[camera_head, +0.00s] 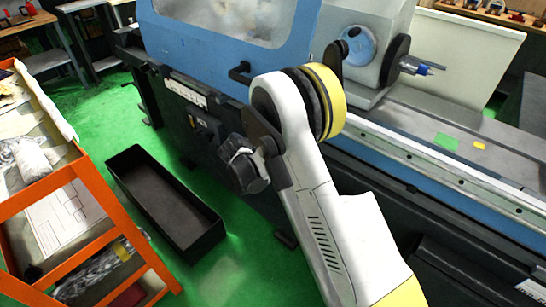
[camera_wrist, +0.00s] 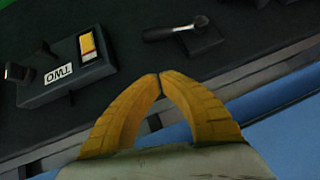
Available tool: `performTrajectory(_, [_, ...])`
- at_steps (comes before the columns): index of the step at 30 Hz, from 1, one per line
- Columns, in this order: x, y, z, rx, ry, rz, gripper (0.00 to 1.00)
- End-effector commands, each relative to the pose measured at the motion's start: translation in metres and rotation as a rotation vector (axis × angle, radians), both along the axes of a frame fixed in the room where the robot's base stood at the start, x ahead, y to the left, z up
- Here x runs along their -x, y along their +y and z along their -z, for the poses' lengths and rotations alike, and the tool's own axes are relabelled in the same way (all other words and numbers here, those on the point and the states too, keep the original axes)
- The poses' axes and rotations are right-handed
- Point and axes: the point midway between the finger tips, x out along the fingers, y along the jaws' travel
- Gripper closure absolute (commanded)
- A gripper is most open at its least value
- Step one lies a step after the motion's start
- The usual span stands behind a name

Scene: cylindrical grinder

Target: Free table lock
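In the head view my arm reaches to the machine's front; the fingertips cannot be made out there, and the lever cannot be picked out.
A black control box (camera_wrist: 68,82) with a yellow switch (camera_wrist: 88,45) and white label is left of the fingers. The blue grinder (camera_head: 215,35) has a long table (camera_head: 440,140). A black bin (camera_head: 165,200) and an orange rack (camera_head: 85,170) stand left on green floor.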

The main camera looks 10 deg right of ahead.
Motion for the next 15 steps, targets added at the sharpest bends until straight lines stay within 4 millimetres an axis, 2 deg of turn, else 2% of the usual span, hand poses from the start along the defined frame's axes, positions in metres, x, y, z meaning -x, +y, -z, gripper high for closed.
performTrajectory(5, [-0.012, -0.012, 0.019, -0.001, 0.0, 0.005, 1.0])
performTrajectory(15, [-0.052, -0.046, 0.069, -0.001, 0.0, 0.003, 1.0])
